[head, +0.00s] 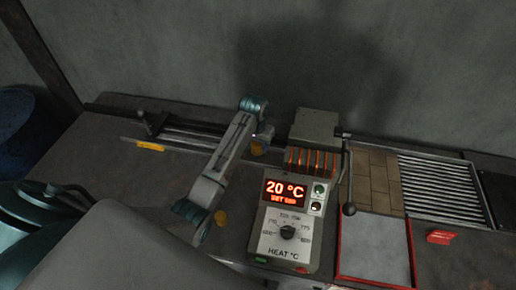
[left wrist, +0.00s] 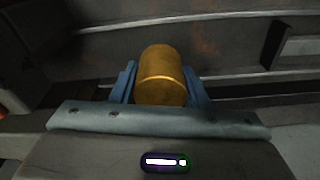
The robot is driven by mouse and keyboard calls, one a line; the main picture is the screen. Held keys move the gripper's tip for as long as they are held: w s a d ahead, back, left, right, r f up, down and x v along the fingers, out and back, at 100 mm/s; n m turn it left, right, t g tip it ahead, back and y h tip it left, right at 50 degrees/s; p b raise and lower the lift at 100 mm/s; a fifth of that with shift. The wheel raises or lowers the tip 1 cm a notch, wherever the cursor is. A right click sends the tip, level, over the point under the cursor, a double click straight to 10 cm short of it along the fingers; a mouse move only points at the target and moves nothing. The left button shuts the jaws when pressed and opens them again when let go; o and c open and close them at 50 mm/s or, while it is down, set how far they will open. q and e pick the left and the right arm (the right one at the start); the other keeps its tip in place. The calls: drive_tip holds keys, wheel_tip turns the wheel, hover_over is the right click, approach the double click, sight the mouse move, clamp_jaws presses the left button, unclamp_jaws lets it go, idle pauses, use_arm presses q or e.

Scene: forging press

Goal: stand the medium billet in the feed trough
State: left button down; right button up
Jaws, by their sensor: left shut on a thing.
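A brass-coloured billet (left wrist: 162,76) is between the two blue fingers of my left gripper (left wrist: 160,82) in the left wrist view. The gripper is shut on it. In the head view my left gripper (head: 262,138) is just left of the heater, mostly behind my forearm, with part of the held billet (head: 258,150) showing below it. A long dark railed channel (head: 190,134), which looks like the feed trough, lies at the back left, left of the gripper. Whether the billet touches anything beneath it cannot be told. My right gripper is not in view.
The heater (head: 317,130) with glowing coils stands right of the gripper. Its control box (head: 285,238) reads 20 °C. A slatted rack (head: 440,190), a red-edged tray (head: 374,282) and a red block (head: 439,237) are at right.

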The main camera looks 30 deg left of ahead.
sight(258, 151)
use_arm(q)
drive_tip(key=shift+w+f+p, duration=0.1)
drive_tip(key=shift+w+p, duration=0.1)
drive_tip(key=shift+p, duration=0.2)
wheel_tip(258, 151, down, 2)
drive_tip(key=shift+w+f+p, duration=0.1)
drive_tip(key=shift+f+p, duration=0.1)
drive_tip(key=shift+p, duration=0.4)
drive_tip(key=shift+f, duration=0.4)
drive_tip(key=c, duration=0.8)
unclamp_jaws()
drive_tip(key=shift+f, duration=0.15)
